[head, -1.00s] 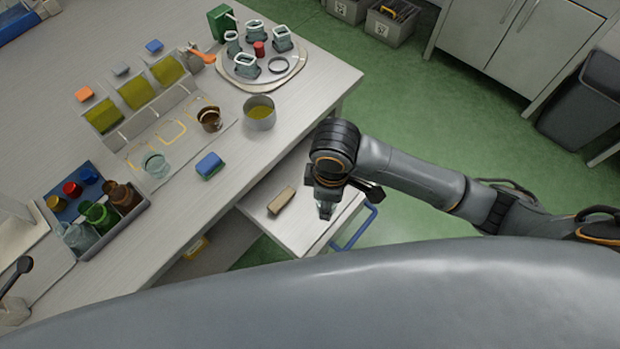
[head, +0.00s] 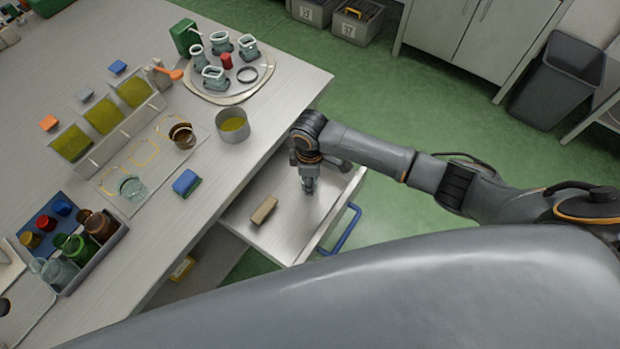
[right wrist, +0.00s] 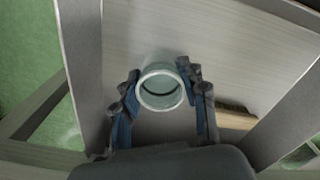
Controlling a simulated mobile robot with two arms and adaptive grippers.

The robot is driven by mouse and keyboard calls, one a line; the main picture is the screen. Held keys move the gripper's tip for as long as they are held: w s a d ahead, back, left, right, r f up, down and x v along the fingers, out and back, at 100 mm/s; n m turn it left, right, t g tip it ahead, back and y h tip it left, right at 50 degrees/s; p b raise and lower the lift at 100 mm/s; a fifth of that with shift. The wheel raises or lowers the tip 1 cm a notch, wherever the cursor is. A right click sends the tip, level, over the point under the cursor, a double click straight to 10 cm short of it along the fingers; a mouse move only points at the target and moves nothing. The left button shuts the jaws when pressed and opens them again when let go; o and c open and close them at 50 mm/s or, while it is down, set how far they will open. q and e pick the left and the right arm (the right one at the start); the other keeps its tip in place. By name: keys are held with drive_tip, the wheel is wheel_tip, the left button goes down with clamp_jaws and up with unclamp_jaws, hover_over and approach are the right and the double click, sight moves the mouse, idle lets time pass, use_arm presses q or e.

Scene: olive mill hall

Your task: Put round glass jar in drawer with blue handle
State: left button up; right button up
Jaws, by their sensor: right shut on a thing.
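The round glass jar (right wrist: 146,101) shows in the right wrist view as a pale, clear ring seen from above. My right gripper (right wrist: 158,76) is shut on it, one finger on each side. In the head view my right gripper (head: 308,186) points down over the open drawer (head: 283,238), which has a blue handle (head: 346,230). The jar is mostly hidden there by the gripper. I cannot tell whether the jar touches the drawer floor. My left gripper is not in view.
A wooden block (head: 264,210) lies in the drawer's near left part. A blue-green sponge (head: 186,182) and a metal pot (head: 232,125) stand near the table edge.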

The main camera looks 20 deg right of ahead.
drive_tip(key=shift+f, duration=0.15)
drive_tip(key=o, duration=1.3)
drive_tip(key=shift+c, duration=0.2)
wheel_tip(320, 180, up, 12)
drive_tip(key=shift+p, duration=0.35)
